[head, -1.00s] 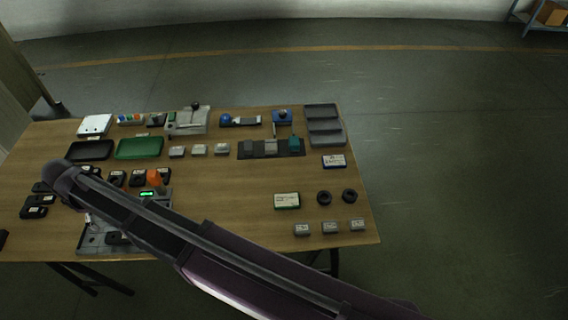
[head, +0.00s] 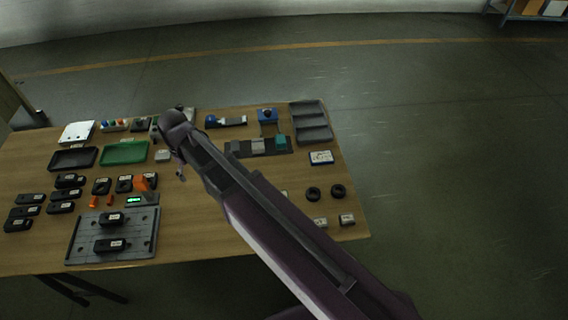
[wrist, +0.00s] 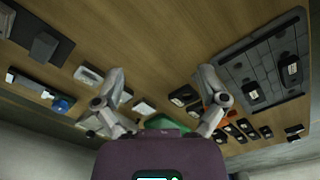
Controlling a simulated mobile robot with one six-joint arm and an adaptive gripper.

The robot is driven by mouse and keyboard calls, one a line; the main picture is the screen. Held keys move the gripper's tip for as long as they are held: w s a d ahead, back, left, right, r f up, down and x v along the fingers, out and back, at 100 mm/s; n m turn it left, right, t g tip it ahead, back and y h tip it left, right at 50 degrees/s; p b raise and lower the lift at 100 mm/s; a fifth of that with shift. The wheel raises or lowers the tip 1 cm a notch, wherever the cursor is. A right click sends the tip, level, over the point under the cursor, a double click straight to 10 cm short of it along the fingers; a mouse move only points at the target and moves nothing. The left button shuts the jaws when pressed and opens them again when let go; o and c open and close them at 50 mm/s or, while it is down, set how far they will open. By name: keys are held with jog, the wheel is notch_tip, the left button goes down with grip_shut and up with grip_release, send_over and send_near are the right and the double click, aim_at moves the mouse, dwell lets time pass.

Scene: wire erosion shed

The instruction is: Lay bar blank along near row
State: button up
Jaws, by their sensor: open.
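The grey grid plate (head: 84,240) lies at the table's near left. Two black labelled blocks sit on it, one farther (head: 111,218) and one nearer (head: 110,245); the plate also shows in the wrist view (wrist: 234,64). I cannot tell which thing is the bar blank. Grey labelled blocks show at the near right (head: 346,219) and behind the plate (head: 162,155). My gripper (head: 181,174) hangs over the table's middle, right of the plate, partly hidden by my arm. In the wrist view its fingers (wrist: 162,100) are spread with nothing between them.
Black labelled clamps or blocks (head: 66,194) stand left of and behind the plate. A green tray (head: 125,152) and a black tray (head: 73,158) lie farther back. A dark strip (head: 234,148) bears grey blocks and a teal part. Two black rings (head: 338,191) lie at right.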

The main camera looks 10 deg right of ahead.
jog(key=s+d+m, duration=0.2)
jog(key=d+m, duration=0.2)
jog(key=d, duration=1.2)
jog(key=s+d+m, duration=0.3)
jog(key=d+m, duration=0.2)
jog(key=d, duration=1)
jog(key=shift+d, duration=0.35)
jog(key=c, duration=0.5)
